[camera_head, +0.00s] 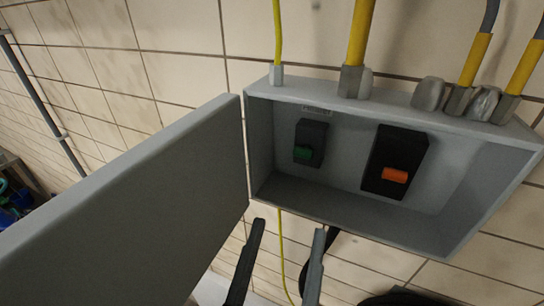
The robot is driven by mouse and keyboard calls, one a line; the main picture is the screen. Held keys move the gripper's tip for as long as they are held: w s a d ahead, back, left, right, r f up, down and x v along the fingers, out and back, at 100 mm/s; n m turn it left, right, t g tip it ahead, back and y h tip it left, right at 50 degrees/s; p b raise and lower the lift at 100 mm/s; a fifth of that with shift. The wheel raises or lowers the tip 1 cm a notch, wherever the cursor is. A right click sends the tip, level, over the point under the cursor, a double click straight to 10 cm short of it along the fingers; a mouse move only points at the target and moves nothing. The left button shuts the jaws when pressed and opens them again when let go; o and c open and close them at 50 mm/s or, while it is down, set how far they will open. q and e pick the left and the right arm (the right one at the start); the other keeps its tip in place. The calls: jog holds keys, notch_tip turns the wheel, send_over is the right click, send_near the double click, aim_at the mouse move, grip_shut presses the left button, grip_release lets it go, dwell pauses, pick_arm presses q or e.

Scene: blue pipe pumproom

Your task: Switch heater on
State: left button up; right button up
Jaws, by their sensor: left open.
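A grey wall-mounted box (340,208) stands open in the head view, right of centre. I cannot tell which one belongs to the heater. My left gripper (289,230) is open and empty, its fingers pointing up just below the box's lower left edge. It appears apart from both switches. My right gripper is not in view.
The box's grey door (130,205) is swung open to the left and fills much of that side. Yellow conduits (358,35) enter the box's top through metal fittings. A thin yellow-green cable (281,255) hangs below. Tiled wall (180,60) lies behind.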

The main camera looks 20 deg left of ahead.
aim_at(303, 156)
pick_arm(q)
jog(key=p+x, duration=0.3)
jog(key=x, duration=0.7)
jog(key=shift+w+r, duration=0.2)
jog(key=shift+w, duration=0.15)
grip_shut()
jog(key=r+g+p, duration=0.1)
jog(key=p, duration=0.3)
jog(key=shift+r, duration=0.15)
jog(key=shift+g, duration=0.3)
jog(key=shift+f, duration=0.35)
